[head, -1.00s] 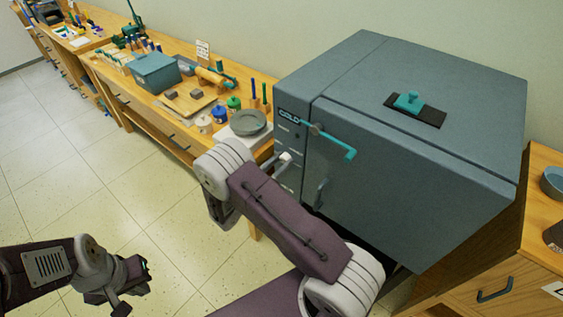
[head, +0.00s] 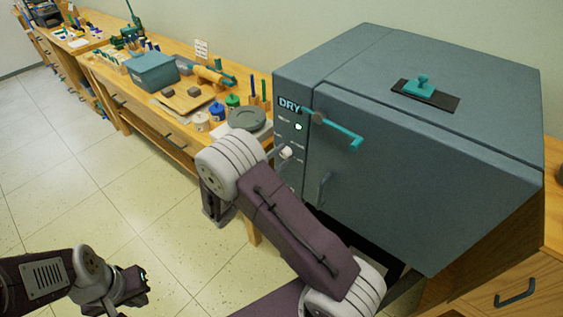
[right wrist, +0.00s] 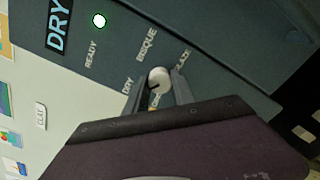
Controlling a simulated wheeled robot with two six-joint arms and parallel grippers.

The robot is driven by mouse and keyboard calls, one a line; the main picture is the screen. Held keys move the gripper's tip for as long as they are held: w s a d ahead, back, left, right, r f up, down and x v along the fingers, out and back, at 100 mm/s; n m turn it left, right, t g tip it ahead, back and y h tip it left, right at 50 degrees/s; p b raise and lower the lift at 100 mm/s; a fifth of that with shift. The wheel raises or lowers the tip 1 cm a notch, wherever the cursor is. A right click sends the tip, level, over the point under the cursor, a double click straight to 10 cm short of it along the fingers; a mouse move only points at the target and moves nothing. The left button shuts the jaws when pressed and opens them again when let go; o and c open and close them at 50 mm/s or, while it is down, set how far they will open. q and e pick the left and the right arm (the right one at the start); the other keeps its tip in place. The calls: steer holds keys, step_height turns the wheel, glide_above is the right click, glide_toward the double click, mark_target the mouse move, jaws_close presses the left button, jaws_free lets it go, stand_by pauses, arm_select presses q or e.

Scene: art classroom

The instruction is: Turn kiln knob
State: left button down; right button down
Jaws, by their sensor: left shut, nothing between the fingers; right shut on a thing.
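The kiln (head: 420,170) is a large blue-grey box on the right in the head view. Its display (head: 289,104) reads DRY, and a small light (head: 298,127) below it glows; both also show in the right wrist view. The pale round kiln knob (right wrist: 159,77) sits among the labels DRY, BISQUE and a partly covered third. My right gripper (right wrist: 160,88) is shut on the knob, one finger on each side. A dark mark shows on the knob's lower left, toward DRY. My left gripper (head: 136,284) is shut and empty, low at the left, over the floor.
A wooden bench (head: 165,128) with jars, a grey disc (head: 247,117) and tools stands left of the kiln. The floor is clear.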

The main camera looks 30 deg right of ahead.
steer(key=shift+f+m+b, duration=0.1)
steer(key=shift+m+b, duration=1.4)
steer(key=shift+m, duration=0.1)
steer(key=c, duration=1.1)
jaws_free()
steer(key=shift+o, duration=0.2)
steer(key=shift+a, duration=0.1)
steer(key=v, duration=0.9)
